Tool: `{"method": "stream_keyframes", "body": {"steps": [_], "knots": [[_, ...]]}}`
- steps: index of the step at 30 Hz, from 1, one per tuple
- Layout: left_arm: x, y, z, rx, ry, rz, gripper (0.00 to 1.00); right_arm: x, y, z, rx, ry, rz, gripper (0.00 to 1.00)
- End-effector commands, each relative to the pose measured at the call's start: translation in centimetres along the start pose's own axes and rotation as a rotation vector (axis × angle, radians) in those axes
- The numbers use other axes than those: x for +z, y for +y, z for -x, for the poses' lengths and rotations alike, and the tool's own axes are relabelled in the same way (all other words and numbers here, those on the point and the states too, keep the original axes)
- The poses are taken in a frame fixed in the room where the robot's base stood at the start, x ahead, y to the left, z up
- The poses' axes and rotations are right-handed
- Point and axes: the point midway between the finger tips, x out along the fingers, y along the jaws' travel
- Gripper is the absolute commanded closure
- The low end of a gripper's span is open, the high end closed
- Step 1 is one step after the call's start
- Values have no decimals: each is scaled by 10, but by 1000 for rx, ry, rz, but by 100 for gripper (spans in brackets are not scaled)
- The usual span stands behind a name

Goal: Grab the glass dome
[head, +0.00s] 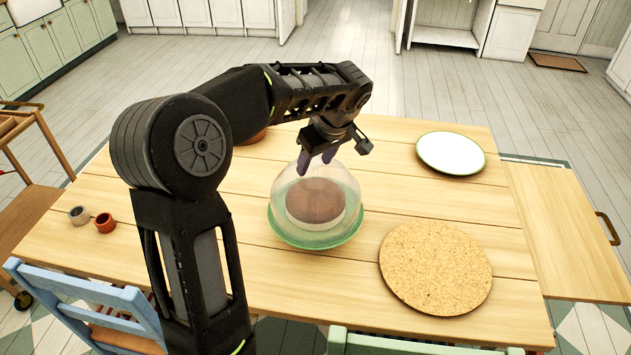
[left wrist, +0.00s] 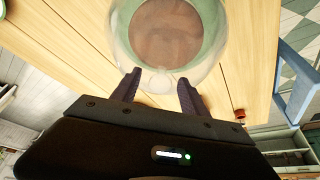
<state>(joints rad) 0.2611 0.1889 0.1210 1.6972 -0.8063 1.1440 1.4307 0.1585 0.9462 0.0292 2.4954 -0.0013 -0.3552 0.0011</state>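The clear glass dome (head: 338,183) stands on a green-rimmed plate (head: 318,243) in the middle of the wooden table, over a round brown cake-like thing (head: 315,201). My left gripper (head: 317,162) is at the top of the dome, pointing down. In the left wrist view the two dark fingers (left wrist: 158,88) are spread, with the dome's round knob (left wrist: 154,85) between them; I cannot tell that either finger touches it. The dome also shows in the left wrist view (left wrist: 123,42). My right gripper is not in view.
A white plate (head: 451,153) lies at the back right and a round cork mat (head: 435,268) at the front right. Two small cups, grey (head: 78,215) and red-brown (head: 105,223), stand at the left. A blue chair (head: 85,300) is at the front left.

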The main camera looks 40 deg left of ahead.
Motion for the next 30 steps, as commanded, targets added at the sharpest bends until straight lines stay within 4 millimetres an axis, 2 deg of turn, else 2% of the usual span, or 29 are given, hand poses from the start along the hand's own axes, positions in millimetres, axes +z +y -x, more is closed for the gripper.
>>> {"method": "stream_keyframes", "body": {"steps": [2,18,30], "knots": [[0,0,0,0,0,0,55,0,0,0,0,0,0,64],[0,0,0,0,0,0,100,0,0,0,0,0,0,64],[0,0,0,0,0,0,100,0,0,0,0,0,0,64]]}}
